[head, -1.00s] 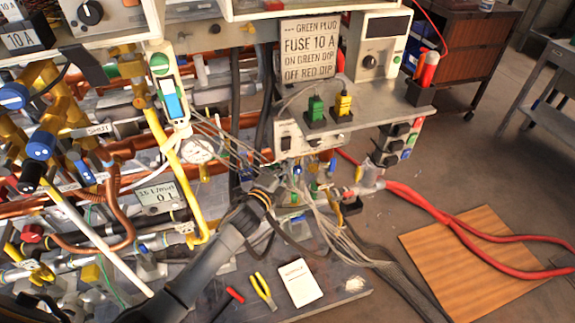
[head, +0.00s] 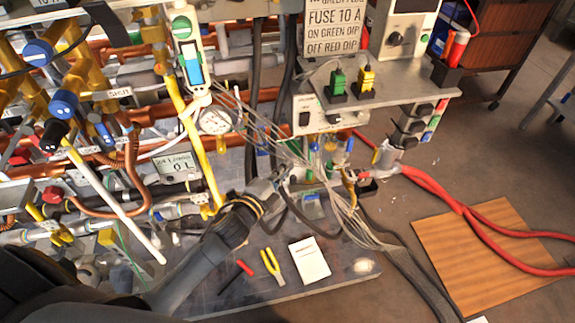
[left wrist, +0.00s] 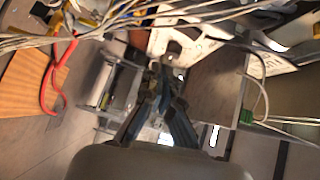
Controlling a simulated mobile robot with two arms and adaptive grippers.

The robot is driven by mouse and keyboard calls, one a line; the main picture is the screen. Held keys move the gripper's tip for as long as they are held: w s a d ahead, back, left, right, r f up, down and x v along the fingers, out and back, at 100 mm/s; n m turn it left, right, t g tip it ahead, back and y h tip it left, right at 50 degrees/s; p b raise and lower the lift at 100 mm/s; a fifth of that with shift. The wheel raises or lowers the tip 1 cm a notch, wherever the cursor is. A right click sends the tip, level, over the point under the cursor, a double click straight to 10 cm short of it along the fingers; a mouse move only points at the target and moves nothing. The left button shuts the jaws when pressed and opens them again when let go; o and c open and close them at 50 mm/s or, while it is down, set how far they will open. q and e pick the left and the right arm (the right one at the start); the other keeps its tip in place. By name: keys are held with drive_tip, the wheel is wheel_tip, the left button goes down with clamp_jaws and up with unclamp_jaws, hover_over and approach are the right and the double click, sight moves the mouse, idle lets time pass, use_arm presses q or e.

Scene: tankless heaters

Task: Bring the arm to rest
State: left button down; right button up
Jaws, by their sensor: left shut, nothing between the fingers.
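My left arm comes in from the lower left of the head view. My left gripper (head: 277,182) is at the loose grey cables (head: 330,212) below the panel with the green and yellow plugs. Its fingertips are partly lost among the cables and small fittings there. In the left wrist view its fingers (left wrist: 165,85) are shut together with nothing held, and cables cross the top of that picture. I cannot tell whether the gripper touches any cable. My right gripper is not in view.
Pipes and valves crowd the left. A pressure gauge (head: 214,121) and a flow display (head: 175,166) are near my arm. Pliers (head: 272,265) and a white card (head: 309,260) lie on the base plate. A red hose (head: 440,200) crosses a wooden board (head: 490,260) on the floor.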

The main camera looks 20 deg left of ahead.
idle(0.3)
use_arm(q)
drive_tip(key=s+a+f+n+g+y, duration=0.1)
drive_tip(key=s+f+n+g, duration=0.2)
drive_tip(key=f, duration=0.7)
drive_tip(key=s+a+f+n+g+y, duration=0.1)
drive_tip(key=s+a+f+n+g, duration=0.15)
drive_tip(key=s+f, duration=0.55)
drive_tip(key=s+a+f+n+g+y, duration=0.1)
drive_tip(key=s+f+n+g, duration=0.15)
drive_tip(key=f, duration=0.95)
drive_tip(key=s+f+n+g, duration=0.2)
drive_tip(key=s+f, duration=0.4)
drive_tip(key=s, duration=0.5)
drive_tip(key=s+f+n+g, duration=0.3)
drive_tip(key=s+f+n, duration=0.1)
drive_tip(key=s, duration=0.7)
drive_tip(key=s+f+n+g+p, duration=0.1)
drive_tip(key=s+f+n+g, duration=0.1)
drive_tip(key=s+f, duration=0.5)
drive_tip(key=s, duration=0.4)
drive_tip(key=shift+s+d+f+n+g, duration=0.15)
drive_tip(key=shift+d+f+n+g, duration=0.15)
drive_tip(key=shift+d+n, duration=0.1)
